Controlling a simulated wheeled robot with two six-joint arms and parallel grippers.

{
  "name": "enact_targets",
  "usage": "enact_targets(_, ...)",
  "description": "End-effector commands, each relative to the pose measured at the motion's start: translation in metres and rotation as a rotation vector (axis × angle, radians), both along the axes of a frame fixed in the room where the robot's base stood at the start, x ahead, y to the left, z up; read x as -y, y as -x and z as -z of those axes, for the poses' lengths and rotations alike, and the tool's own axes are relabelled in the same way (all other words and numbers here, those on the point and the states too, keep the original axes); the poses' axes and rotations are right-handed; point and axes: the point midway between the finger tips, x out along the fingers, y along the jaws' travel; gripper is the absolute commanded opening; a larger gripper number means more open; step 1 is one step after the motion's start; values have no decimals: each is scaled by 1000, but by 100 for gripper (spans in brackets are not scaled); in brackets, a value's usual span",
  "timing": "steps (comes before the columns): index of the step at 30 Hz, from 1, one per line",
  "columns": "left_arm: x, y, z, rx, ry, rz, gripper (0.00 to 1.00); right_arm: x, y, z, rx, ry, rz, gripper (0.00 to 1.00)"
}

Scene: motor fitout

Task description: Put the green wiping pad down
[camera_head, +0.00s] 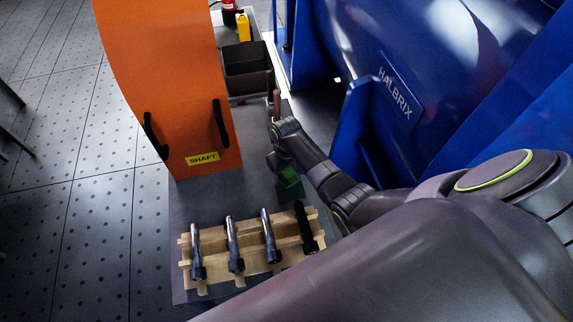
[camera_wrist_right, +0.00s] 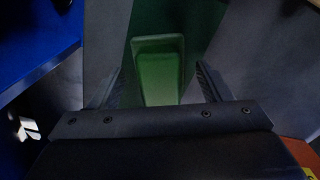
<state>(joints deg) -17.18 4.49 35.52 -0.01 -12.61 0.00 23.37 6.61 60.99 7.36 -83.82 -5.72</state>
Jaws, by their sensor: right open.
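The arm partly hides this spot. My left gripper is not in view.
A wooden rack (camera_head: 256,254) with several dark-handled tools stands at the bench's near end. An orange cover (camera_head: 175,80) labelled SHAFT stands left. A dark bin (camera_head: 248,82) and a yellow bottle (camera_head: 243,27) are farther back. A blue machine (camera_head: 400,60) rises right.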

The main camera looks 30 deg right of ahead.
Motion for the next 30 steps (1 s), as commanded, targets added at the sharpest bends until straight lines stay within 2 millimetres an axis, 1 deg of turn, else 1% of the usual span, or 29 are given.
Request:
enact_targets(5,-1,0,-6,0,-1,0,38,1,-1,-21,3,1,1,71)
enact_targets(15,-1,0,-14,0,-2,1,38,0,-1,-87,4,0,0,71)
enact_targets(18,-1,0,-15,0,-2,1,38,0,-1,-103,4,0,0,71)
enact_targets(21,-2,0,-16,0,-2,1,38,1,-1,-114,2,1,1,71)
enact_targets(24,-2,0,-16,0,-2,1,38,1,-1,-119,1,1,1,71)
enact_targets(30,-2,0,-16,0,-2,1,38,1,0,-121,0,0,1,71)
